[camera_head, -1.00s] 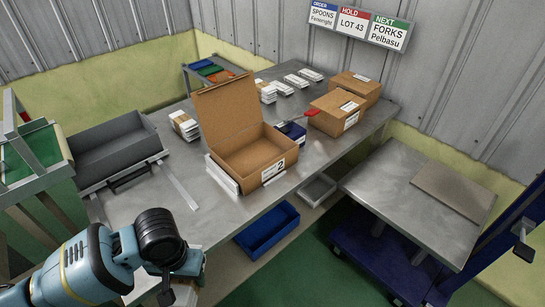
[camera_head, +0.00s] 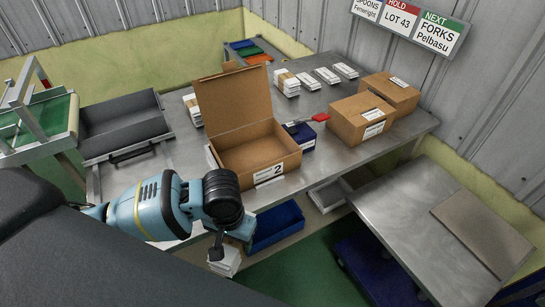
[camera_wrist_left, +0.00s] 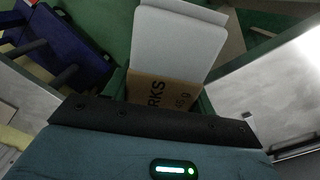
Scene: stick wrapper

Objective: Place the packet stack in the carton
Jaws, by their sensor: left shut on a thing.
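The open brown carton (camera_head: 285,160), labelled 2, stands on the steel table with its lid (camera_head: 236,103) raised at the back. My left gripper (camera_head: 219,247) is in front of the table's near edge, below and left of the carton. It is shut on the packet stack (camera_head: 226,263), white packets with a brown printed band, which hangs outside the carton. In the left wrist view the stack (camera_wrist_left: 178,45) shows between the fingers, its band reading "RKS". The gripper partly hides the stack in the head view. My right gripper is not in view.
Other white packet stacks (camera_head: 286,84) lie at the back of the table. Two closed boxes (camera_head: 362,120) and a blue box with a red-handled tool (camera_head: 320,118) stand right of the carton. A blue bin (camera_head: 275,228) sits below the table edge. A grey tray (camera_head: 120,118) is left.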

